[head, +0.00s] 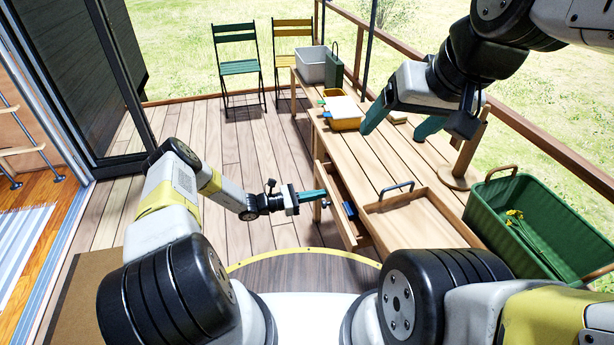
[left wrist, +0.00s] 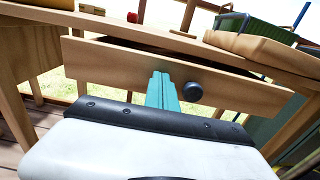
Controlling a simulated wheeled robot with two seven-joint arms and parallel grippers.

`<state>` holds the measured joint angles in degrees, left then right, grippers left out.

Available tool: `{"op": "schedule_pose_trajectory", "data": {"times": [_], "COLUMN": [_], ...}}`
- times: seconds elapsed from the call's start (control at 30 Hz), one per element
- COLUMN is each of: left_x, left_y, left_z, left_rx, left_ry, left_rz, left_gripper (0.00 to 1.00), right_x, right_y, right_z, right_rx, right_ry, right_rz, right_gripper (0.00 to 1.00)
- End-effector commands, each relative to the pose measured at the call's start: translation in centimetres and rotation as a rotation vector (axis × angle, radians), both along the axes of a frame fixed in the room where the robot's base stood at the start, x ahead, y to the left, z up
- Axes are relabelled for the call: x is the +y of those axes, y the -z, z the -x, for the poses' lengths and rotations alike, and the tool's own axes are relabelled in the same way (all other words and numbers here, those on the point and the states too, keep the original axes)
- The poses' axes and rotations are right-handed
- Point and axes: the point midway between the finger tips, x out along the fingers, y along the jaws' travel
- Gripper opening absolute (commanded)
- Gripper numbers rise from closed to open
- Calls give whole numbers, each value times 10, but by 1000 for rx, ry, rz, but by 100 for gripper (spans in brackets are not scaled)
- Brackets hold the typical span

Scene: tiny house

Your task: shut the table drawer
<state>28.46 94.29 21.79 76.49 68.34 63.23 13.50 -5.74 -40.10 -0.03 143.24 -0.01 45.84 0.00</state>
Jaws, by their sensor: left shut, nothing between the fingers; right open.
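The wooden table (head: 385,160) has its drawer (head: 328,188) pulled out toward me; dark inside shows behind the drawer front (left wrist: 110,62) in the left wrist view. A dark round knob (left wrist: 193,91) sits on that front. My left gripper (head: 318,195) is shut and empty, its teal fingers pointing at the drawer front. In the left wrist view its fingertips (left wrist: 162,76) are just left of the knob; I cannot tell whether they touch the wood. My right gripper (head: 402,122) is open and empty above the tabletop. A blue item (head: 350,209) shows in the drawer.
A wooden tray (head: 425,226) with a dark handle stands on the near tabletop. A green planter box (head: 530,238) is at the right. A yellow container (head: 345,124) and a grey bin (head: 312,68) stand farther back.

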Motion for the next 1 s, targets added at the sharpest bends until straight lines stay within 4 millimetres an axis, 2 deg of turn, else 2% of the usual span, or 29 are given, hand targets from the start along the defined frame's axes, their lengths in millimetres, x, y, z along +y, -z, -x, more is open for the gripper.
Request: {"op": "schedule_pose_trajectory", "data": {"times": [0.03, 0.2, 0.4, 0.6, 1.0], "left_x": [-13, -46, -72, -84, -89], "left_y": [0, 0, 0, 0, -1], "left_z": [-3, -12, -19, -22, -24], "left_rx": [0, -1, -1, 0, 0], "left_ry": [2, 1, 0, 0, -1], "left_rz": [1, 1, 0, 0, 0], "left_gripper": [0, 0, 0, 0, 0], "right_x": [0, 0, 0, 0, 0], "right_y": [0, 0, 0, 0, 0], "right_z": [0, 0, 0, 0, 0], "right_rx": [0, 0, 0, 0, 0], "right_ry": [0, 0, 0, 0, 0], "right_rz": [0, 0, 0, 0, 0], "right_gripper": [79, 79, 79, 79, 79]}}
